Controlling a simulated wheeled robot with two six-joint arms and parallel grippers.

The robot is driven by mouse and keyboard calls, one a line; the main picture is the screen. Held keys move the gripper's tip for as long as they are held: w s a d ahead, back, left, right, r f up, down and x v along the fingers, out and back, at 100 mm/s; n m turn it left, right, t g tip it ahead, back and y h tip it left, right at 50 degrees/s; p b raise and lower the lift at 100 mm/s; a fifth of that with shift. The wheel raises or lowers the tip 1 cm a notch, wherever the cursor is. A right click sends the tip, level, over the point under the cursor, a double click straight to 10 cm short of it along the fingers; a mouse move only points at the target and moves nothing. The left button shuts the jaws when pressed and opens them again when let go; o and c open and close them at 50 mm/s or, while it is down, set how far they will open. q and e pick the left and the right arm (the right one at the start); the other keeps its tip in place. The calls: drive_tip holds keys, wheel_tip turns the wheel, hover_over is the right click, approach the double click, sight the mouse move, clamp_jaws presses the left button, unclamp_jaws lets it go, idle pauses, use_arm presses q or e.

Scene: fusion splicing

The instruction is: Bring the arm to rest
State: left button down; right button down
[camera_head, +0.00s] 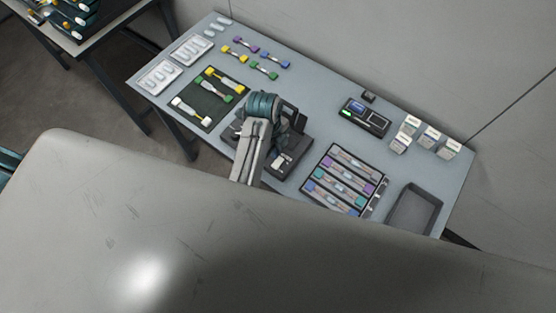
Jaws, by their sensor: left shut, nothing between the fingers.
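My left arm, with grey link and teal joint, reaches over the middle of the grey workbench (325,105). My left gripper (279,143) is at its end, over a dark splicing machine (296,158), shut and holding nothing. The arm partly hides the gripper and the machine, so I cannot tell whether they touch. My right gripper is not in view.
Left of the arm lies a dark mat (193,95) with several connectors. On the right are a tray of rods (345,180), an empty dark bin (414,209), a small device with a screen (364,117) and several white boxes (429,137). The lower view is blocked.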

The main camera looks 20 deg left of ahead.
use_arm(q)
drive_tip(key=shift+a, duration=0.1)
idle(0.3)
drive_tip(key=s+a+r+n+t+y, duration=0.15)
drive_tip(key=s+a+r+n, duration=0.25)
drive_tip(key=s+a+n, duration=0.45)
drive_tip(key=s+a+r+n+t+y, duration=0.1)
drive_tip(key=s+a+r+n+t, duration=0.4)
drive_tip(key=s+n, duration=0.6)
drive_tip(key=w+a+f+n+g+b, duration=0.15)
drive_tip(key=f+b, duration=0.25)
drive_tip(key=f, duration=1.6)
drive_tip(key=w+a+f+g+b, duration=0.15)
drive_tip(key=f+b, duration=0.25)
drive_tip(key=f, duration=1.5)
drive_tip(key=s+f+g+b, duration=0.1)
drive_tip(key=s+f+b, duration=0.2)
drive_tip(key=s+f, duration=0.6)
drive_tip(key=s+a+f+b, duration=0.1)
drive_tip(key=s+f+b, duration=0.2)
drive_tip(key=s+f, duration=0.7)
wheel_tip(320, 180, down, 7)
drive_tip(key=shift+a+r+g+b, duration=0.1)
drive_tip(key=shift+a+g+b, duration=0.2)
drive_tip(key=shift+g, duration=0.05)
